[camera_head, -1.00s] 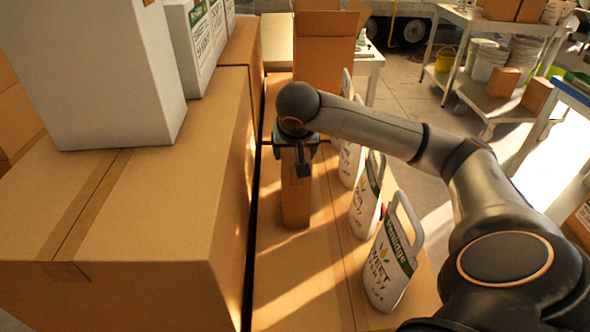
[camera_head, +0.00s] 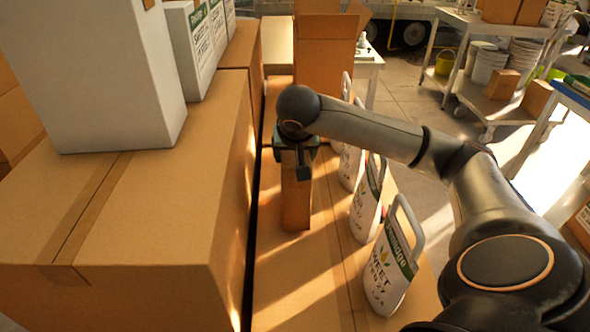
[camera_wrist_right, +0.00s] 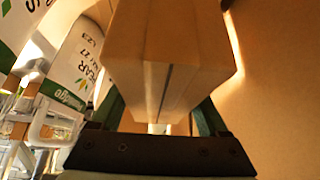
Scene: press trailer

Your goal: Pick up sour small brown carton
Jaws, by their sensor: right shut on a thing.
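A small brown carton (camera_head: 296,200) stands upright on a large cardboard box (camera_head: 285,290) in the head view. My right gripper (camera_head: 297,160) comes down over its top, partly hidden by my own wrist. In the right wrist view, the carton (camera_wrist_right: 170,50) fills the middle, between the green fingers of my right gripper (camera_wrist_right: 160,115), which is shut on it. Whether its base touches the box below is hard to tell. My left gripper is not in view.
An open brown box (camera_head: 325,60) stands behind. A cart (camera_head: 490,110) stands at the far right.

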